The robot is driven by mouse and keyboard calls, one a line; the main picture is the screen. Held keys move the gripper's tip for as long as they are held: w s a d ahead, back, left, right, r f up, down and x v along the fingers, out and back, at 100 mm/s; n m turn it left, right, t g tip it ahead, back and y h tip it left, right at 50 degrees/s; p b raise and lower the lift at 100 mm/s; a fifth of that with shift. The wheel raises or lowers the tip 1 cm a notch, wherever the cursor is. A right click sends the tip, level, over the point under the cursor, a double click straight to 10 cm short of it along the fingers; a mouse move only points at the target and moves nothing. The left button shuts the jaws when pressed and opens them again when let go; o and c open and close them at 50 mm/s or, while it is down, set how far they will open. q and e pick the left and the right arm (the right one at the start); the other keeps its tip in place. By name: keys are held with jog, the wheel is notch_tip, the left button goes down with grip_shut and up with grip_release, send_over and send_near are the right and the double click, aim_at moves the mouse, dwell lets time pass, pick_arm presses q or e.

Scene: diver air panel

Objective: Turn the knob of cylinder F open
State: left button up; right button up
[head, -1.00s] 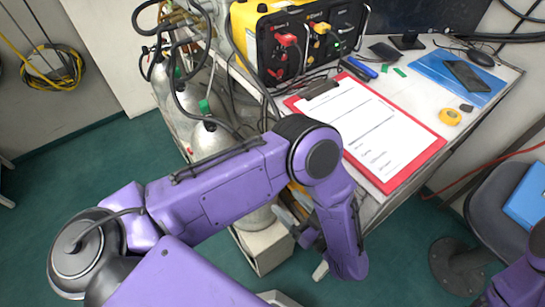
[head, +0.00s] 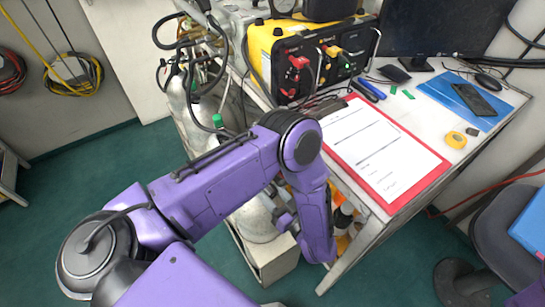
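Grey-white gas cylinders (head: 183,103) stand in a row at the left side of the table. One green knob (head: 218,121) shows on top of a nearer cylinder, just behind my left arm. The cylinder letters are too small to read, so I cannot tell which is cylinder F. My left arm crosses in front of the row and hides part of it. The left gripper (head: 284,221) is mostly hidden behind my forearm, low beside the table, apart from the green knob. Its fingers are not clear.
A yellow air panel (head: 262,42) with red and yellow knobs stands on the white table. A red clipboard (head: 421,187), a blue folder (head: 440,91) and a yellow tape measure (head: 455,140) lie there. Black hoses (head: 222,50) hang over the cylinders. A chair (head: 495,235) stands at right.

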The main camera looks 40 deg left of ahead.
pick_arm(q)
jog(key=c, duration=0.3)
